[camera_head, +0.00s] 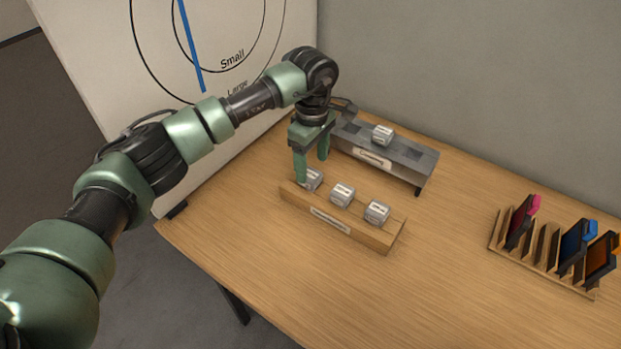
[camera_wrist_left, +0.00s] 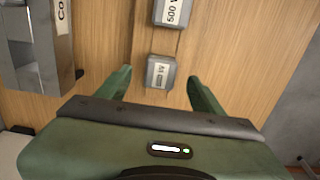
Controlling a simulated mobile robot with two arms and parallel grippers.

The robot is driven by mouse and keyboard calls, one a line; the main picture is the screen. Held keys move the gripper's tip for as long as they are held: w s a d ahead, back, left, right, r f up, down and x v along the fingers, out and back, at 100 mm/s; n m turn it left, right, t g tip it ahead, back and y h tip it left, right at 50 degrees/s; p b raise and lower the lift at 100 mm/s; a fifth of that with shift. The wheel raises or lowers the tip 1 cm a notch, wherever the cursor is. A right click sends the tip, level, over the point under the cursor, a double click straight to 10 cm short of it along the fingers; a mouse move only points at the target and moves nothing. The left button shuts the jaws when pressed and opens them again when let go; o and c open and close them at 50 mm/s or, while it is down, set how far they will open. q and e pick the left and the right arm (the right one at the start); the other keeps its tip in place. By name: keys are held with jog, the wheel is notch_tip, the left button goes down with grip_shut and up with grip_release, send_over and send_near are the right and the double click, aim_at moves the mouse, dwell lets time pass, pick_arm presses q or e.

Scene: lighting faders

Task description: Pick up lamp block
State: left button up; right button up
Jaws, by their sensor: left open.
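Three grey lamp blocks stand in a row on a wooden rack (camera_head: 362,238): a left one (camera_head: 313,180), a middle one (camera_head: 342,194) and a right one (camera_head: 377,212). A further block (camera_head: 382,134) sits on the dark grey rack behind. My left gripper (camera_head: 312,171) is open and points down over the left block, partly covering it. In the left wrist view the end block (camera_wrist_left: 160,72) shows between the spread fingers, with gaps on both sides. A block marked "500 W" (camera_wrist_left: 172,11) is beyond it. My right gripper is not in view.
The grey rack (camera_head: 405,160) stands close behind the gripper. A wooden slotted holder (camera_head: 530,262) with pink, blue and orange filter frames is at the right. A white board (camera_head: 85,40) with circles rises at the left. The table's middle and front are clear.

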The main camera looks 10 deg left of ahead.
aim_at(310, 174)
pick_arm(q)
jog(key=f, duration=0.2)
jog(key=f+p, duration=0.1)
jog(key=shift+a+f+p, duration=0.2)
jog(key=shift+f+p, duration=0.1)
jog(key=shift+f, duration=0.5)
jog(key=shift+c, duration=0.4)
jog(key=c, duration=1.2)
jog(key=shift+r, duration=0.1)
